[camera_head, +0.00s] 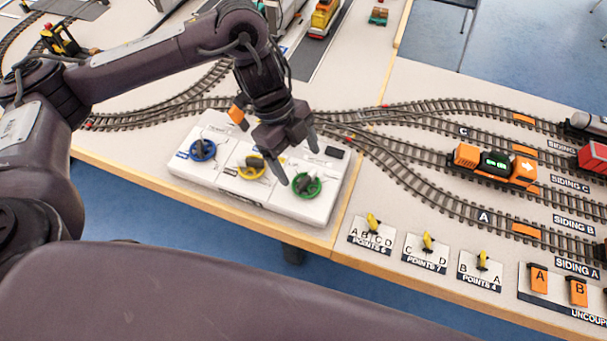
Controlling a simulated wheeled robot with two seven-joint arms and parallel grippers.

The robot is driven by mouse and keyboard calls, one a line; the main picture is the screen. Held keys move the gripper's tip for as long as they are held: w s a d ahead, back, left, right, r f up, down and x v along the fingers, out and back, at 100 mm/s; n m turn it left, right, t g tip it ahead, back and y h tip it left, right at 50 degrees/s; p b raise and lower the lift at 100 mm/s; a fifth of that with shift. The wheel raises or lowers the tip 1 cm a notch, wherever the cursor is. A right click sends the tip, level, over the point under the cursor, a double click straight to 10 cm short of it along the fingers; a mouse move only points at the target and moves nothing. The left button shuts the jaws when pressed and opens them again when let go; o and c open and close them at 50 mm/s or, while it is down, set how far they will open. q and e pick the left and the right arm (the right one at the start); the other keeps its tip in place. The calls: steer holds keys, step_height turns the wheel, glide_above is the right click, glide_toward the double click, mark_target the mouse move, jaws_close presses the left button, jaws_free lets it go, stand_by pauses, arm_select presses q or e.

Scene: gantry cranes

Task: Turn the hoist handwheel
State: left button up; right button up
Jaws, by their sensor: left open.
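A white control panel (240,196) lies near the table's front edge. It carries a blue handwheel (197,156), a yellow handwheel (245,174) and a green handwheel (312,191) in a row from left to right. Their labels are too small to read, so I cannot tell which one is the hoist wheel. My left gripper (299,164) points down above the right part of the panel, open, with its fingertips just above the green handwheel. I cannot tell whether they touch it. My right gripper is out of view.
Toy tracks fan out to the right, with an orange wagon (466,155) and a red wagon (593,157) on them. Small yellow point levers (428,242) stand at the front right. An orange part (237,115) sits beside my left gripper. My own dark links cover the lower left.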

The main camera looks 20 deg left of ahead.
mark_target(306, 178)
arm_select(q)
steer(key=shift+x, duration=2.35)
steer(key=shift+s, duration=0.1)
steer(key=c, duration=1)
